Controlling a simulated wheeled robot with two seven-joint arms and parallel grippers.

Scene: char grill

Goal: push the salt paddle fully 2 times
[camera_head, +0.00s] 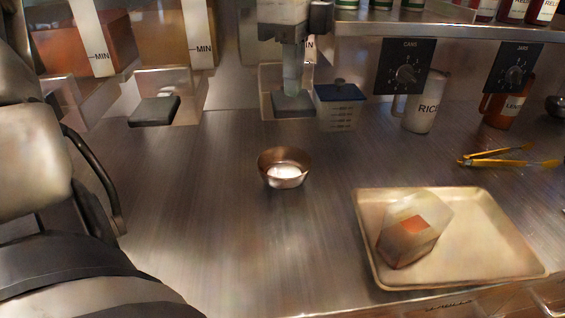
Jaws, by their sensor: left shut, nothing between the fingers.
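My left gripper (292,88) points straight down at the top centre, its fingers together with nothing between them. Its fingertips are at a dark paddle (305,104) at the foot of a pale dispenser, and appear to touch its top. The gripper hides part of this dispenser and its paddle, so any label naming salt cannot be read. A small metal bowl (284,157) with white contents stands on the counter in front of the paddle. My right gripper is not in view.
Another dark paddle (154,111) sits to the left under an orange-yellow dispenser (160,35). A blue-lidded container (339,108) stands just right of the gripper. Yellow-tipped tongs (505,158) lie at right. The counter's middle is mostly clear.

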